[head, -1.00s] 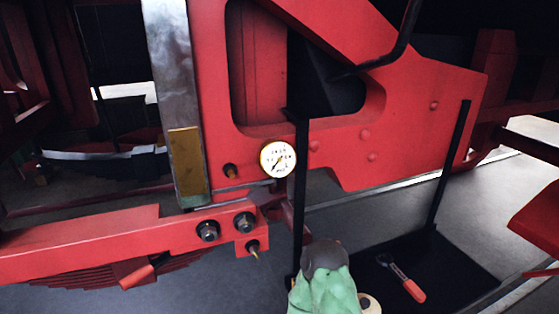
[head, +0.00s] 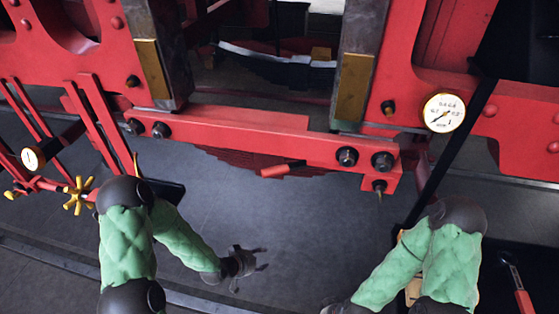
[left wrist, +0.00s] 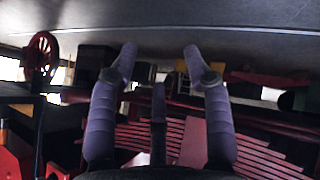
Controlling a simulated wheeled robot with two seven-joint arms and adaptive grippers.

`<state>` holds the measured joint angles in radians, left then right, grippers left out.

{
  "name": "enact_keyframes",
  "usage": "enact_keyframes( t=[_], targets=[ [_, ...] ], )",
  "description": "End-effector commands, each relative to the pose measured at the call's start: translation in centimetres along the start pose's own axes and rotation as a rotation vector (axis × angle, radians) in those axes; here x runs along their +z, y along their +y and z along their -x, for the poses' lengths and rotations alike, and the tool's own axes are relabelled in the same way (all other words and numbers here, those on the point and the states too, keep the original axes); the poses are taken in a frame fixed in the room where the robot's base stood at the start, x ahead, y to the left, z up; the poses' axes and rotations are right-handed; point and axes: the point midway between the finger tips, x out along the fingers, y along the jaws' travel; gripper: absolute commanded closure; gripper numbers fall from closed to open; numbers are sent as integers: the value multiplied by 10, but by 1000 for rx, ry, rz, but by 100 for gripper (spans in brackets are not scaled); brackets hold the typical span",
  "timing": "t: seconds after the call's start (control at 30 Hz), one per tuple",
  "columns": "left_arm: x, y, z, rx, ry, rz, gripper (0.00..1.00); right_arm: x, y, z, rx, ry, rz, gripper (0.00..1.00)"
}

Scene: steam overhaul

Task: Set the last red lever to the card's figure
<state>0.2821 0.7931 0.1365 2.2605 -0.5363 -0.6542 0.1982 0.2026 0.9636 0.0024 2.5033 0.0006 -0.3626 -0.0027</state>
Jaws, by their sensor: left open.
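A short red lever handle (head: 283,169) sticks out below the long red beam (head: 250,134) in the middle of the head view. My left gripper (head: 262,262) is open and empty, below and left of that handle and apart from it. In the left wrist view its two fingers (left wrist: 160,65) are spread with nothing between them. My right arm comes in at lower right in the head view, and its fingers are below the picture edge. I cannot make out a card with a figure.
A white dial gauge (head: 445,113) is at the right, and another (head: 32,157) at the far left near a yellow star-shaped handwheel (head: 78,195). A red-handled tool (head: 522,300) lies on the dark platform at lower right.

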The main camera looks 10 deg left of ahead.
Motion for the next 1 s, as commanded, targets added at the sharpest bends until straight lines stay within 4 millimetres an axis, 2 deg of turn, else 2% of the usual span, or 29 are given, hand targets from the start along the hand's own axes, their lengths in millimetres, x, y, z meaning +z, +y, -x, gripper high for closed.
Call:
enact_keyframes(
  t=[0.03, 0.1, 0.2, 0.3, 0.4, 0.5, 0.7, 0.87, 1.0],
  targets=[
    [-38, 7, 12, 39, 82, -40, 50, 0, -4, 13, 0, 0, 0, 100],
    [-82, 18, 25, 108, 186, -101, 50, 1, -8, 22, 0, 0, 0, 100],
    [-138, 36, 52, 214, 316, -193, 50, 1, -12, 34, 0, 0, 0, 100],
    [-182, 57, 86, 328, 420, -292, 50, 2, -17, 47, 0, 0, 0, 100],
    [-215, 77, 123, 447, 491, -396, 50, 2, -21, 60, 0, 0, 0, 100],
    [-235, 93, 160, 559, 527, -495, 50, 3, -25, 70, 0, 0, 0, 100],
    [-244, 111, 210, 716, 520, -633, 50, 3, -30, 84, 0, 0, 0, 100],
    [-242, 115, 228, 774, 500, -684, 50, 3, -32, 88, 0, 0, 0, 100],
    [-242, 121, 225, 785, 495, -692, 50, 3, -31, 88, 0, 0, 0, 100]
  ],
)
